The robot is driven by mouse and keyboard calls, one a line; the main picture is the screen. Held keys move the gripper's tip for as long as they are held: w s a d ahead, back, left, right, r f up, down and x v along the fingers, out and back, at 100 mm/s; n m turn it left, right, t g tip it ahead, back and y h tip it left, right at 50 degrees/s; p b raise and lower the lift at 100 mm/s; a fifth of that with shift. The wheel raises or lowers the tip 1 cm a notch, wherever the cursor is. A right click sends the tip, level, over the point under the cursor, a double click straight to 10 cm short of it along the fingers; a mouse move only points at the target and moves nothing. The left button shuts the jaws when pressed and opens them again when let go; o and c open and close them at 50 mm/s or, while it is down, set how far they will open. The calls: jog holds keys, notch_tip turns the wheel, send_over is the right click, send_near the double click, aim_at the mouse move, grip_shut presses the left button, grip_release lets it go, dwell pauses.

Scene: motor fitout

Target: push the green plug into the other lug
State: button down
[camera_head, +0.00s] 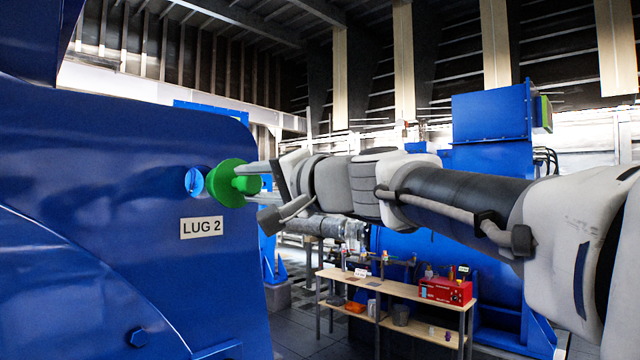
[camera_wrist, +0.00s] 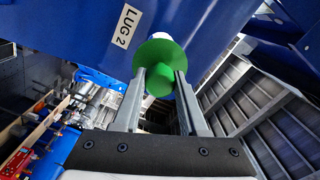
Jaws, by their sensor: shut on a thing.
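The green plug (camera_head: 227,183) has a wide round flange and a narrower knob. My gripper (camera_head: 256,186) is shut on the knob and holds the plug level, just right of a round hole (camera_head: 194,181) in the blue lug plate (camera_head: 120,160). A "LUG 2" label (camera_head: 201,228) sits below the hole. In the wrist view the green plug (camera_wrist: 160,58) lies between my two fingers (camera_wrist: 157,85), with a pale end on its far side towards the blue plate. The plug appears apart from the hole in the head view; the exact gap is hard to judge.
A wooden workbench (camera_head: 395,300) with a red toolbox (camera_head: 446,291) and small items stands behind and below my arm. A large blue machine (camera_head: 491,135) stands at the back right.

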aim_at(234, 184)
jog(key=shift+f+b, duration=0.15)
jog(key=shift+b, duration=0.25)
jog(key=shift+w+a, duration=0.1)
jog(key=shift+a, duration=0.05)
jog(key=shift+p+x, duration=0.5)
jog(key=shift+x, duration=2.15)
jog(key=shift+b, duration=0.55)
jog(key=shift+p+x, duration=0.95)
jog(key=shift+x, duration=2.05)
jog(key=shift+c, duration=1.8)
grip_release()
